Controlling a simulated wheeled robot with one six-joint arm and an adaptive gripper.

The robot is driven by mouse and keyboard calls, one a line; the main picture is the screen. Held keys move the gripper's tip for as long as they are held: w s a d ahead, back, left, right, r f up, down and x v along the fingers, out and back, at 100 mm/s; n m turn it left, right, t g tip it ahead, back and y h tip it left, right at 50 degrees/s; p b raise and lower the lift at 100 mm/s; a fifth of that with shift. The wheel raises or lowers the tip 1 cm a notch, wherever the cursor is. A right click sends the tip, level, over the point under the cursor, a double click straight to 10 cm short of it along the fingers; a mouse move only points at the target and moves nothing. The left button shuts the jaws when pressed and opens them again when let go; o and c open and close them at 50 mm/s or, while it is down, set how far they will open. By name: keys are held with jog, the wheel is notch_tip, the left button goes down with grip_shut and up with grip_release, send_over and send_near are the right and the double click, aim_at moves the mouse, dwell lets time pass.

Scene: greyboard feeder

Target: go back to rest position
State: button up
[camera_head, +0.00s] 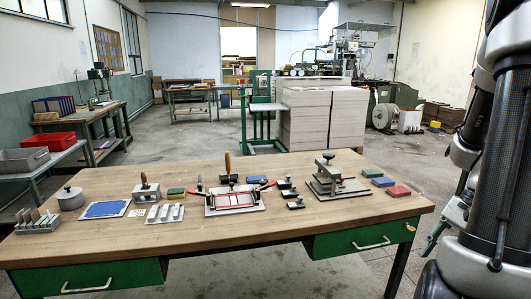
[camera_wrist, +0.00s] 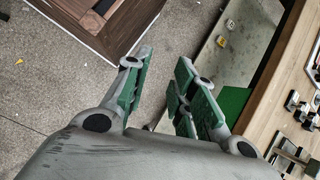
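My gripper (camera_wrist: 162,65) is open in the wrist view, with a clear gap between its two green-padded fingers and nothing between them. In the head view my arm stands at the right edge of the picture, and a green finger of my gripper (camera_head: 432,240) shows low beside it, to the right of the wooden workbench (camera_head: 270,225). The gripper is apart from the bench and everything on it. In the wrist view the bench top (camera_wrist: 290,75) lies to the right of the fingers, with the grey floor behind them.
The bench holds a red-framed fixture (camera_head: 233,200), a clamp press (camera_head: 338,183), blue and red blocks (camera_head: 398,191), a blue pad (camera_head: 105,209) and a lidded pot (camera_head: 70,199). Stacked greyboard (camera_head: 306,118) stands behind. Floor (camera_head: 410,160) right of the bench is clear.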

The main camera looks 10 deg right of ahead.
jog(key=a+r+n+t+h, duration=0.2)
jog(key=a+r+n, duration=0.3)
jog(key=r, duration=0.4)
jog(key=s+a+r+n+t+h, duration=0.1)
jog(key=a+r+n+t+h, duration=0.2)
jog(key=r+n, duration=0.5)
jog(key=a+r+h, duration=0.1)
jog(key=a, duration=0.1)
jog(key=shift+s+a+r, duration=0.2)
jog(key=shift+a, duration=0.2)
